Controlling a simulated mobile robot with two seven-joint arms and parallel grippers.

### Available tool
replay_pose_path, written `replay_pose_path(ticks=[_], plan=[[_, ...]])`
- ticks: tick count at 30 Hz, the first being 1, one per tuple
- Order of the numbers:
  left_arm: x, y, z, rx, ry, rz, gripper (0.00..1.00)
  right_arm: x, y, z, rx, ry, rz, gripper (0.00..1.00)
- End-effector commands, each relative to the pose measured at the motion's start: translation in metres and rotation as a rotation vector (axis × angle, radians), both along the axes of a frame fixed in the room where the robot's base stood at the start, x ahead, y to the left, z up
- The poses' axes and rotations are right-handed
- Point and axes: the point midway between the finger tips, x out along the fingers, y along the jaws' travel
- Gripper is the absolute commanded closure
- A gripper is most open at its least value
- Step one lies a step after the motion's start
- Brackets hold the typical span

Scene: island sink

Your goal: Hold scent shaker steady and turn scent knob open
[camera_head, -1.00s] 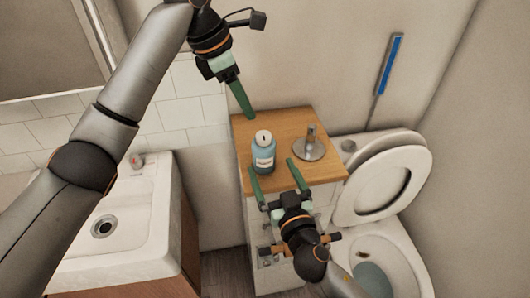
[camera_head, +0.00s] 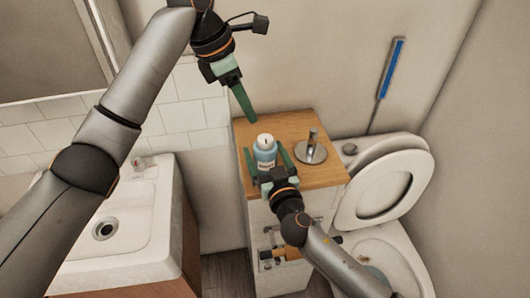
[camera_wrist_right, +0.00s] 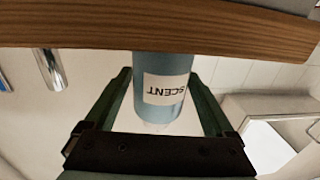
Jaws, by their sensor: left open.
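The scent shaker is a blue bottle (camera_head: 265,156) with a white label and a white top, upright on the wooden cabinet top (camera_head: 315,172). In the right wrist view the bottle (camera_wrist_right: 163,110) appears upside down, its label reading SCENT. My right gripper (camera_head: 268,163) is open around it, one finger on each side; small gaps show beside the bottle in the wrist view. My left gripper (camera_head: 246,106) is open, above and behind the bottle, pointing down towards the cabinet's back left corner. No separate knob can be made out on the white top.
A metal holder with an upright post (camera_head: 312,150) stands right of the bottle on the cabinet. The toilet with its raised lid (camera_head: 385,190) is at the right. A white sink (camera_head: 130,225) is at the left. A wall backs the cabinet.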

Motion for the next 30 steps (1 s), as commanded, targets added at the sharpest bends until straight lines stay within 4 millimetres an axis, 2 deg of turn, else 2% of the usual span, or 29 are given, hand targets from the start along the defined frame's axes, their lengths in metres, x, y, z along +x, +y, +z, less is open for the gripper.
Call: replay_pose_path(ticks=[2, 21, 28, 30], plan=[[0.000, 0.000, 0.000, 0.000, 0.000, 0.000, 0.50, 0.000, 0.000, 0.000, 0.000, 0.000, 0.000, 0.21], [0.000, 0.000, 0.000, 0.000, 0.000, 0.000, 0.50, 0.000, 0.000, 0.000, 0.000, 0.001, 0.000, 0.93], [-0.001, 0.000, -0.006, -0.018, -0.012, -0.070, 0.25, 0.000, 0.000, -0.001, -0.001, 0.001, 0.000, 0.94], [-0.001, -0.001, -0.012, -0.038, -0.028, -0.144, 0.23, 0.000, 0.000, -0.001, -0.001, 0.001, 0.000, 0.94]])
